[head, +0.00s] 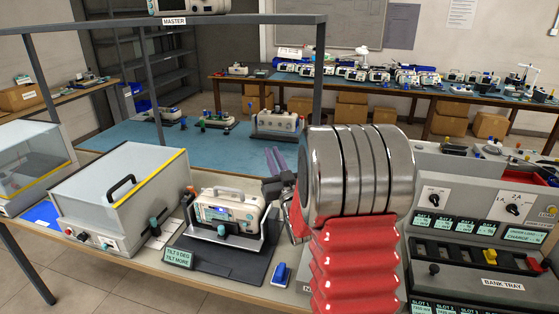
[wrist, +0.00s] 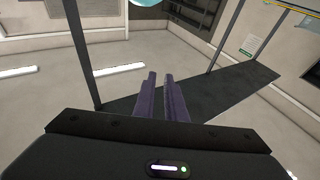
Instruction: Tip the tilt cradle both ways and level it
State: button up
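The tilt cradle (head: 183,231) stands on a dark mat on the bench, left of centre in the head view. A white monitor with a handle (head: 228,210) sits in it and looks about level. A teal knob (head: 222,230) shows at the cradle's front. The small display (head: 178,257) in front reads TILT 0 DEG, TILT MORE. My gripper (head: 276,160) is raised to the right of the monitor, apart from it, with its purple fingers pointing away. In the wrist view the fingers (wrist: 161,85) are close together with nothing held. The cradle is not recognisable there.
A clear-walled box with a black handle (head: 122,188) stands left of the cradle. A bank tray panel (head: 487,280) is at the right. A grey frame marked MASTER (head: 210,22) spans above. My arm hides the middle-right bench.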

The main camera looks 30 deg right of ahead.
jog(key=a+g, duration=0.1)
jog(key=a, duration=0.1)
jog(key=a+r+g, duration=0.1)
jog(key=a, duration=0.2)
jog(key=s+a+g+y, duration=0.1)
jog(key=a, duration=0.1)
jog(key=shift+a+r+g, duration=0.25)
jog(key=shift+g, duration=0.15)
grip_shut()
jog(key=s+a+f+n+g+y, duration=0.1)
jog(key=s+a+f+g, duration=0.1)
jog(key=s+a, duration=0.5)
jog(key=s+a+f+n+g+y, duration=0.1)
jog(key=s+a+g, duration=0.4)
jog(key=s, duration=0.9)
jog(key=s+a+f+n+g+y, duration=0.1)
jog(key=s+a+f+g+y, duration=0.1)
jog(key=s+a, duration=0.6)
jog(key=s+f+g, duration=0.1)
jog(key=s+g, duration=0.1)
jog(key=s, duration=0.1)
jog(key=shift+a+f+y, duration=0.25)
jog(key=shift+a+y, duration=0.05)
jog(key=shift+a, duration=0.1)
jog(key=shift+s, duration=0.1)
